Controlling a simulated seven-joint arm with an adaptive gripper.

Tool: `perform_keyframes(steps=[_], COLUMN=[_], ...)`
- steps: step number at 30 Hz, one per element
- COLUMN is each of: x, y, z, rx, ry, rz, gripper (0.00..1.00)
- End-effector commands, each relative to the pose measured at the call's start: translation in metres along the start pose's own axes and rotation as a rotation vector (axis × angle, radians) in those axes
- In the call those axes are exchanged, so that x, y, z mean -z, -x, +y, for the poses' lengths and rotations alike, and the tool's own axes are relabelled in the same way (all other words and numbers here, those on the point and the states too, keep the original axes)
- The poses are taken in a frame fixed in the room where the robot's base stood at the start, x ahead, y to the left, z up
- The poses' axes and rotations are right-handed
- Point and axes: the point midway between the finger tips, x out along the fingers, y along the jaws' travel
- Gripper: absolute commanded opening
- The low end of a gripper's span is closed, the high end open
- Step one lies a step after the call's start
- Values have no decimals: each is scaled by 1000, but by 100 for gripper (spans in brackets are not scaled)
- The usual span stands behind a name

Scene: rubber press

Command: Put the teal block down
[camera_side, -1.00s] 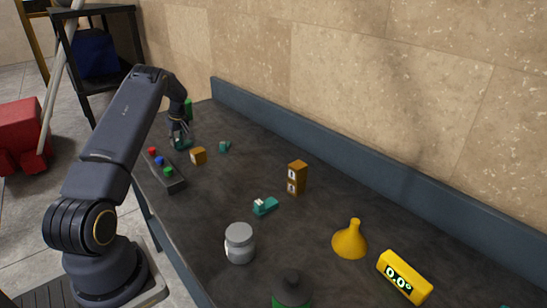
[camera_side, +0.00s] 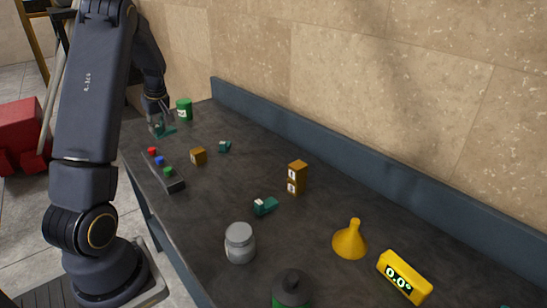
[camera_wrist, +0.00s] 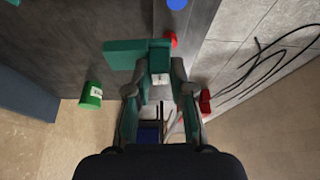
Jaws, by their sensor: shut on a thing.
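The teal block (camera_side: 165,131) is in my gripper (camera_side: 157,120) near the far left end of the dark bench in the side view. In the wrist view the block (camera_wrist: 124,55) is angular and stepped, with a white patch, and sits between the fingertips of my gripper (camera_wrist: 157,72). The fingers are shut on it, one on each side. It appears to be off the bench, but its exact height is unclear. Two other small teal pieces, one nearer (camera_side: 266,206) and one farther (camera_side: 224,147), lie on the bench.
A green can (camera_side: 184,110) stands just right of my gripper. A button strip (camera_side: 167,173) lies along the front edge. An orange cube (camera_side: 198,156), an orange box (camera_side: 297,178), a grey jar (camera_side: 240,243), a yellow funnel (camera_side: 350,240) and a yellow display (camera_side: 404,278) stand farther right.

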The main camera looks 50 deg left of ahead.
Motion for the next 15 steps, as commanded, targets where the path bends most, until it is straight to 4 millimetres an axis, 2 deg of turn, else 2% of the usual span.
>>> perform_keyframes(steps=[8, 15], x=[-14, -62], y=[2, 20], z=[-22, -7], rx=[50, 75], ry=[151, 190], rz=[-12, -10], gripper=[0, 0])
